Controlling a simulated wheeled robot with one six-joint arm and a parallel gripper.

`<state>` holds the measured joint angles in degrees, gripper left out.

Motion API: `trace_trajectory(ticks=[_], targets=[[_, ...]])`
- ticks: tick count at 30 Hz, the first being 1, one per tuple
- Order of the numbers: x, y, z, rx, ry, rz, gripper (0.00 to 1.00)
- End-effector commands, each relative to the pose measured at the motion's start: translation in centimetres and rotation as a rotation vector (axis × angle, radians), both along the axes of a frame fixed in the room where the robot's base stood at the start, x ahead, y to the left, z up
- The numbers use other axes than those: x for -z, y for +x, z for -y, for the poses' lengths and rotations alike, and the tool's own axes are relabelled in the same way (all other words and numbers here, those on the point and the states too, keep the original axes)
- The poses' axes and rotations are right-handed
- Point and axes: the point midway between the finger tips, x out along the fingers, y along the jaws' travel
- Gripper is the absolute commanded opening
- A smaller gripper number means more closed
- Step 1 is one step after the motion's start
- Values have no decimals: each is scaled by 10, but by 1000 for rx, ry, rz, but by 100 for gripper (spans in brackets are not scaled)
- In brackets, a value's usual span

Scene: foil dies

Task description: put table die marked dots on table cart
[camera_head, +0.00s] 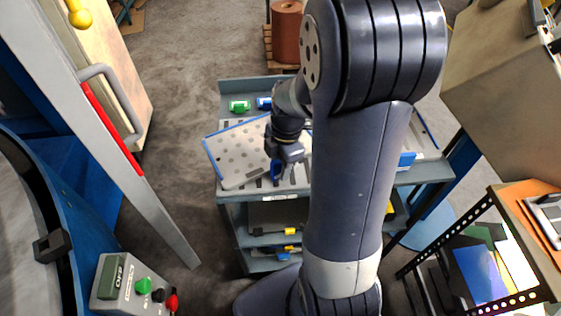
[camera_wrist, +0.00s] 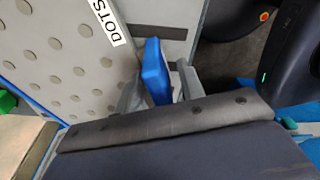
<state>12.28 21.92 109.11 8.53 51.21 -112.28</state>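The die marked dots (camera_head: 235,150) is a pale grey plate with rows of round dots and blue edges. It is turned at an angle over the left part of the table cart (camera_head: 231,86), and its left corner reaches past the cart's edge. I cannot tell whether it rests on the top. In the wrist view the die (camera_wrist: 55,65) fills the left side, with a white label reading DOTS (camera_wrist: 107,22). My gripper (camera_head: 275,170) is at its near right edge. In the wrist view my gripper (camera_wrist: 158,88) has its fingers around the blue handle (camera_wrist: 155,70), seemingly shut on it.
A green clamp (camera_head: 240,106) and a blue one (camera_head: 264,103) sit at the cart's back. Lower shelves (camera_head: 275,215) hold dies with yellow-marked parts. A control box (camera_head: 128,285) is at lower left and a rack (camera_head: 480,265) at right. Floor left of the cart is clear.

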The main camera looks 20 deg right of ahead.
Motion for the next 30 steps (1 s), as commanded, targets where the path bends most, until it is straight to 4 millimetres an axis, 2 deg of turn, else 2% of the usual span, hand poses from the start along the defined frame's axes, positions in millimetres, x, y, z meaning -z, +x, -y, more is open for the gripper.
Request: trace_trajectory(ticks=[5, 15, 21, 30], targets=[[-11, 1, 1, 1, -1, 5, 37], [-81, 2, 10, 1, -3, 6, 37], [-111, 1, 14, 1, -1, 3, 37], [-122, 1, 15, 1, 0, 0, 37]])
